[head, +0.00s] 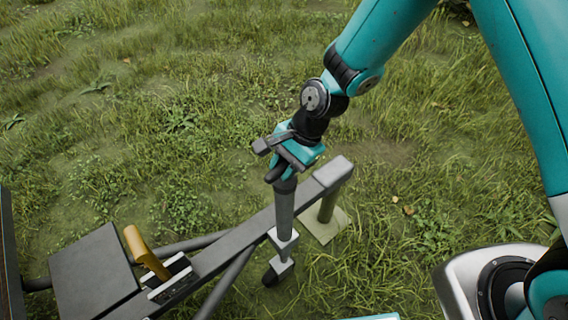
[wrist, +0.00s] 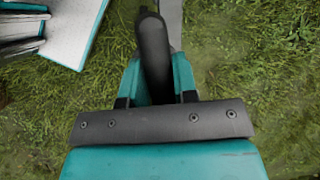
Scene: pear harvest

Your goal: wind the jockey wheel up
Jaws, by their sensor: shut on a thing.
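The jockey wheel's grey upright tube (head: 285,208) is clamped to the side of the trailer drawbar (head: 235,247). Its small dark wheel (head: 271,277) shows at the foot, above or on the grass; I cannot tell which. My gripper (head: 277,172) is at the top of the tube, shut on the dark crank handle. In the wrist view the dark handle (wrist: 153,50) runs between the two fingers of my gripper (wrist: 158,85). The crank's far side is hidden by my gripper and wrist.
A post on a pale square plate (head: 325,226) stands under the drawbar's front end. A yellow lever (head: 146,252) and a dark flat panel (head: 92,272) are on the trailer at lower left. Open grass lies beyond the drawbar.

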